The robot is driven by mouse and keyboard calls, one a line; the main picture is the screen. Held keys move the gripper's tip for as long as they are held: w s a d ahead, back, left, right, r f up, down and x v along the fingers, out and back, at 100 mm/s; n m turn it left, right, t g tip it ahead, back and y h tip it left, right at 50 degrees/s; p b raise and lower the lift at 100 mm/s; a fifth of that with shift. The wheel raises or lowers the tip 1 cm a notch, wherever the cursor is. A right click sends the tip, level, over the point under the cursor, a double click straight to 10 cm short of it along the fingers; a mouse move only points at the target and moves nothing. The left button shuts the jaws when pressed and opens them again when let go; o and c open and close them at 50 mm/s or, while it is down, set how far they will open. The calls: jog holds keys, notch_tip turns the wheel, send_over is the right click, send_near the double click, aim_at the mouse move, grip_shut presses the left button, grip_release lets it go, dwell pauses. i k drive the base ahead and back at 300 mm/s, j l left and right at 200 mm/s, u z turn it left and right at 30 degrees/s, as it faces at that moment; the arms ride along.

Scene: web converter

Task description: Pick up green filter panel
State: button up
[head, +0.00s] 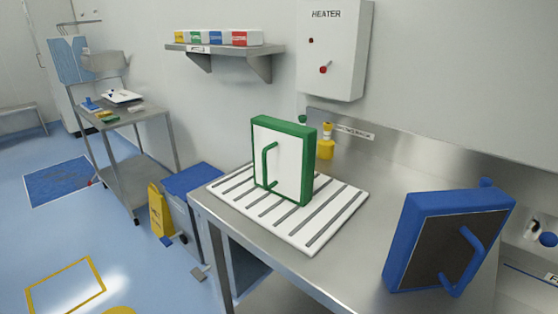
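The green filter panel (291,165) stands upright on a white slotted board (325,226) on the steel table. It has a green frame, a white face and a green handle (266,165) on the side towards me. Nothing touches the panel except the board under it. My gripper is not in view.
A blue filter panel (403,235) with a dark face stands tilted at the table's right. A heater box (334,50) and a shelf (240,51) hang on the wall. A blue bin (196,182) stands left of the table.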

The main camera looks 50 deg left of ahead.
aim_at(284, 152)
jog(key=u, duration=1.75)
jog(key=i+j+z, duration=0.2)
jog(key=z, duration=0.2)
jog(key=i+j+z, duration=0.15)
jog(key=z, duration=0.25)
jog(key=i+j+z, duration=0.1)
jog(key=j+z, duration=0.35)
